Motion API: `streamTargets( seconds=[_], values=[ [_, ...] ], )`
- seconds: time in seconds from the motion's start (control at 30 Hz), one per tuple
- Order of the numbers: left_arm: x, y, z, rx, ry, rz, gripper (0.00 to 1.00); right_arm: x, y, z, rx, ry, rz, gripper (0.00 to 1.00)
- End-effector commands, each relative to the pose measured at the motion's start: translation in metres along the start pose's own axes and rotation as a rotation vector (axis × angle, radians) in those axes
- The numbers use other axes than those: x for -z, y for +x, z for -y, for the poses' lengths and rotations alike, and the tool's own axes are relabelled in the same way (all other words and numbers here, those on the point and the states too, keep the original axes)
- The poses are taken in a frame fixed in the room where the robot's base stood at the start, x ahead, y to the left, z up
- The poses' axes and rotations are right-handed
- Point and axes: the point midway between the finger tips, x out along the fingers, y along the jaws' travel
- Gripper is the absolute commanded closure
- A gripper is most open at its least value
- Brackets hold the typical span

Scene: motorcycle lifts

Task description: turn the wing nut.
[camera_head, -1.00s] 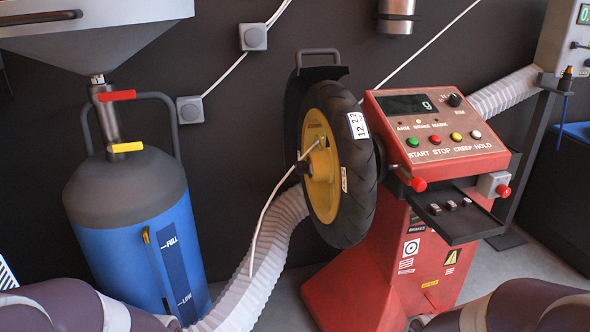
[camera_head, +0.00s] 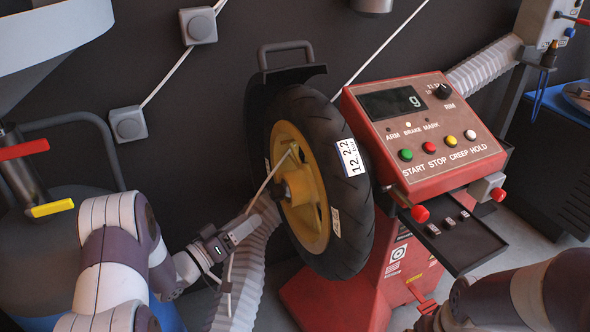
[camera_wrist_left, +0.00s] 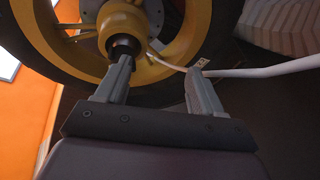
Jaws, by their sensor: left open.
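The wheel (camera_head: 350,225) with a yellow rim is mounted upright on the red balancing machine. A dark nut (camera_head: 282,191), which looks like the wing nut, sits at the rim's hub. It also shows in the left wrist view (camera_wrist_left: 124,47), partly behind a finger; its wings cannot be made out. My left gripper (camera_head: 250,226) is open, below and left of the hub. In the left wrist view its fingers (camera_wrist_left: 158,72) are spread, one tip overlapping the nut; contact cannot be told. My right arm is at lower right, its gripper out of view.
A thin white line (camera_head: 262,190) runs from the rim down past my left gripper. A ribbed white hose (camera_head: 258,260) hangs behind it. The red machine (camera_head: 425,130) with its buttons and tray (camera_head: 455,240) stands right of the wheel. A drain tank (camera_head: 60,225) stands at left.

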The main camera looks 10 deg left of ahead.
Motion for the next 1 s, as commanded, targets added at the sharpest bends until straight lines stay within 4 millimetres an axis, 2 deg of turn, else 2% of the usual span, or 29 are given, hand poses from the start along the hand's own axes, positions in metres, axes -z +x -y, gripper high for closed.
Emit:
streamTargets(
  seconds=[0.03, 0.13, 0.27, 0.5, 0.63, 0.87, 1.0],
  values=[
    [0.009, 0.001, -0.015, -0.08, -0.036, -0.031, 0.32, 0.0, 0.001, 0.0, 0.0, 0.0, 0.0, 0.0],
    [0.018, 0.0, -0.033, -0.172, -0.112, -0.072, 0.32, -0.001, 0.002, 0.0, 0.0, 0.0, 0.0, 0.0],
    [0.019, 0.018, -0.037, -0.182, -0.135, -0.074, 0.32, -0.001, 0.009, 0.0, 0.0, 0.0, 0.0, 0.0],
    [0.024, 0.061, -0.044, -0.178, -0.132, -0.075, 0.32, -0.003, 0.022, 0.0, 0.0, 0.0, 0.0, 0.0],
    [0.026, 0.071, -0.046, -0.175, -0.133, -0.075, 0.32, -0.003, 0.024, 0.0, 0.0, 0.0, 0.0, 0.0],
    [0.027, 0.072, -0.047, -0.173, -0.133, -0.076, 0.32, -0.003, 0.023, 0.0, 0.0, 0.0, 0.0, 0.0],
    [0.027, 0.072, -0.046, -0.173, -0.132, -0.076, 0.78, -0.003, 0.023, 0.0, 0.0, 0.0, 0.0, 0.0]
  ],
)
